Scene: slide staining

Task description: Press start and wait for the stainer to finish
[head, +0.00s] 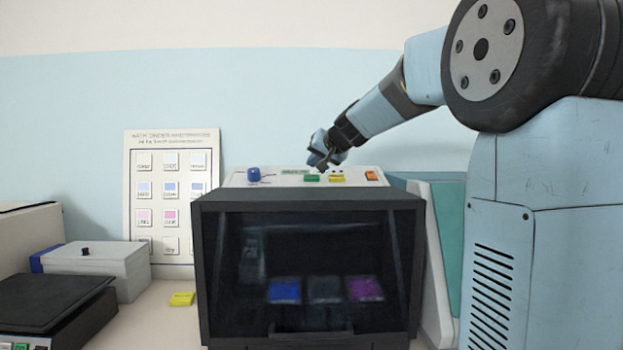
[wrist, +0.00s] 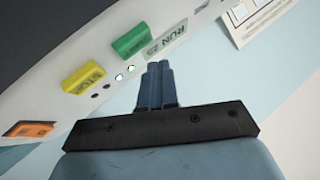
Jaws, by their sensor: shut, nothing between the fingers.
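The stainer (head: 205,270) is a dark box with a closed glass front. Blue, dark grey and purple baths show dimly behind the glass. Its pale top panel carries a green button (head: 311,178), a yellow button (head: 336,178), an orange button (head: 371,175) and a small display (head: 294,172). In the wrist view the display (wrist: 166,40) appears to read "RUN 25", beside the green button (wrist: 133,41) and the yellow button (wrist: 84,78) marked STOP. My gripper (head: 324,166) is shut and empty over the panel. In the wrist view its fingertips (wrist: 157,66) are below the green button, apart from it in the picture.
A blue knob (head: 253,174) sits at the panel's left. A wall chart (head: 150,148) stands behind left. A pale lidded box (head: 110,262), a dark-topped device (head: 45,300) and a yellow block (head: 181,299) are on the left counter. A teal-and-white object (head: 447,230) stands right.

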